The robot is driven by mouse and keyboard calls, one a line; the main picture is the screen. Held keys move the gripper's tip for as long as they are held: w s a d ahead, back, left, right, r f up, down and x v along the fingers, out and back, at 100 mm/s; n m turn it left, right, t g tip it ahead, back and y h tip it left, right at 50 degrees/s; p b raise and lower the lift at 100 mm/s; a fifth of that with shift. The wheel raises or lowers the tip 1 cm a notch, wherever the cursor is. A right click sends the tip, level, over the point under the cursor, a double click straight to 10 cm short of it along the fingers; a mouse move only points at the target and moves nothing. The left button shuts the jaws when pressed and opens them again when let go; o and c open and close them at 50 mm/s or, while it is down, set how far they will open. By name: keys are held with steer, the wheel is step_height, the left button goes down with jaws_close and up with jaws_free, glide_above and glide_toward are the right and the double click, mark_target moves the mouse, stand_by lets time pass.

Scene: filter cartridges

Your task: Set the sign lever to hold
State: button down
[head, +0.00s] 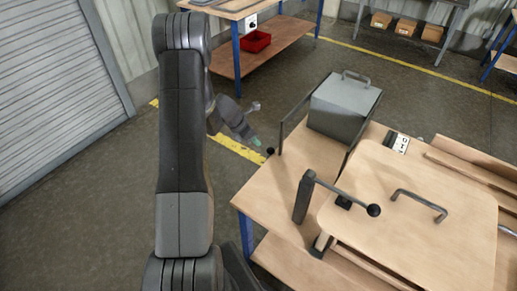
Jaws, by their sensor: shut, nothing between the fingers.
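My gripper (255,141) hangs in the air just left of the wooden bench, its fingertips close together with nothing visible between them. A dark post with a lever arm (340,193) ending in a black ball (373,210) stands on the near left of the bench. A small white sign plate with black marks (398,143) lies behind the wooden lid; its text is too small to read. I cannot tell which handle is the sign lever.
A grey box with a handle (345,110) sits between dark rails on the bench (265,195). A wooden lid with a metal handle (425,235) covers the right side. A red bin (256,41) sits on a shelf behind. The floor left of the bench is clear.

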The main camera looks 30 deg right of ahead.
step_height(320, 180, up, 8)
steer(key=w+a, duration=0.1)
steer(key=w, duration=0.1)
steer(key=shift+w+a+r, duration=0.15)
steer(key=shift+w+a, duration=0.05)
steer(key=shift+w, duration=0.15)
steer(key=s+a+x, duration=0.1)
steer(key=x, duration=1.2)
steer(key=shift+s+f+b, duration=0.25)
steer(key=shift+s+b, duration=0.05)
steer(key=shift+b, duration=0.05)
steer(key=shift+a, duration=0.1)
